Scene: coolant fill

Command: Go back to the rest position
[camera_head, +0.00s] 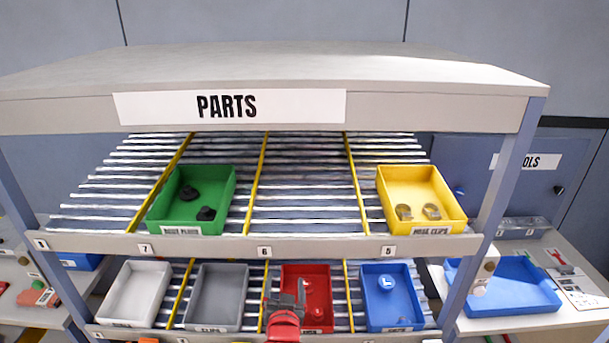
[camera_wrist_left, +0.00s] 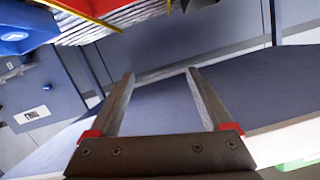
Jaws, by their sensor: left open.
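My left gripper (camera_head: 287,298) shows at the bottom middle of the head view, in front of the red bin (camera_head: 318,283) on the lower shelf row. It hides part of that bin. In the left wrist view the two fingers (camera_wrist_left: 160,73) stand apart with nothing between them. Beyond them are a blue-grey surface and floor; a blue bin (camera_wrist_left: 22,32) and a red edge show at the upper left. My right gripper is in neither view.
The PARTS rack (camera_head: 280,243) fills the head view. Its upper row holds a green bin (camera_head: 163,215) with black parts and a yellow bin (camera_head: 385,180) with clips. White, grey and blue bins sit below. A blue tray (camera_head: 540,300) lies on the right bench.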

